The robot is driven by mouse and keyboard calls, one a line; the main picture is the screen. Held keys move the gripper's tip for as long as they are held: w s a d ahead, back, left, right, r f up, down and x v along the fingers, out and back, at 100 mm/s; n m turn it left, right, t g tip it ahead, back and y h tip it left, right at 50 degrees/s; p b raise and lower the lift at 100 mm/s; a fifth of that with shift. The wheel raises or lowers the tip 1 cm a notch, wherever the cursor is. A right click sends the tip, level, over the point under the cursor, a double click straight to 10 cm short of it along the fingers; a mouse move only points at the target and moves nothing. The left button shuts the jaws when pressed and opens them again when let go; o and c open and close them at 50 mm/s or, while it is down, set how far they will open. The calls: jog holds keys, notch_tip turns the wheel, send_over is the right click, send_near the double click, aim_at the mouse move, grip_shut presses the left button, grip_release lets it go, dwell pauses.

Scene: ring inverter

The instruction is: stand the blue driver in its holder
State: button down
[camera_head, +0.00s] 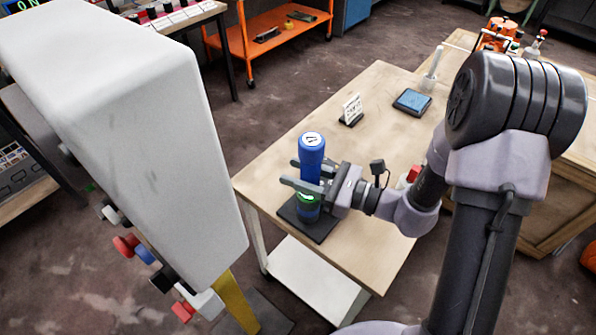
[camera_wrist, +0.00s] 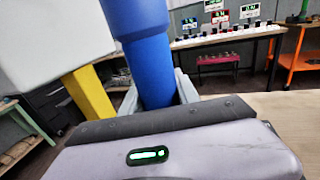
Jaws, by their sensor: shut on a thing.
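The blue driver (camera_head: 312,152) stands upright with a white mark on its top cap. My gripper (camera_head: 303,178) reaches in from the right and is shut on the driver's shaft. In the wrist view the driver (camera_wrist: 151,66) rises between the two grey fingers, its upper end out of frame. Directly below the fingers is a short round piece with a green band (camera_head: 307,198), on a dark square base (camera_head: 322,228) near the table's front left corner; this looks like the holder. The fingers hide where driver and round piece meet, so I cannot tell how far in it sits.
A small white sign (camera_head: 351,109) and a blue flat box (camera_head: 412,101) stand farther back on the wooden table (camera_head: 300,150). A red item (camera_head: 413,173) is partly behind my arm. A large white panel box (camera_head: 130,130) stands close on the left.

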jog(key=shift+f, duration=0.15)
jog(key=c, duration=0.8)
grip_release()
jog(key=p+v, duration=0.4)
jog(key=v, duration=1.4)
jog(key=s+a+r+n+g+h, duration=0.6)
jog(key=s+a+n+g, duration=0.2)
jog(key=n, duration=0.3)
jog(key=s+r+n+t+h, duration=0.1)
jog(key=r+n+t+h, duration=0.1)
jog(key=h, duration=0.1)
jog(key=s+d+r+n+t+h, duration=0.1)
jog(key=r+n+t+h, duration=0.1)
jog(key=r, duration=0.1)
jog(key=s+d+r+n+t+h, duration=0.1)
jog(key=r+n+t+h, duration=0.1)
jog(key=r+n+h, duration=0.1)
jog(key=shift+s+d+r+t+h, duration=0.2)
jog(key=shift+r+t+h, duration=0.1)
jog(key=shift+t, duration=0.1)
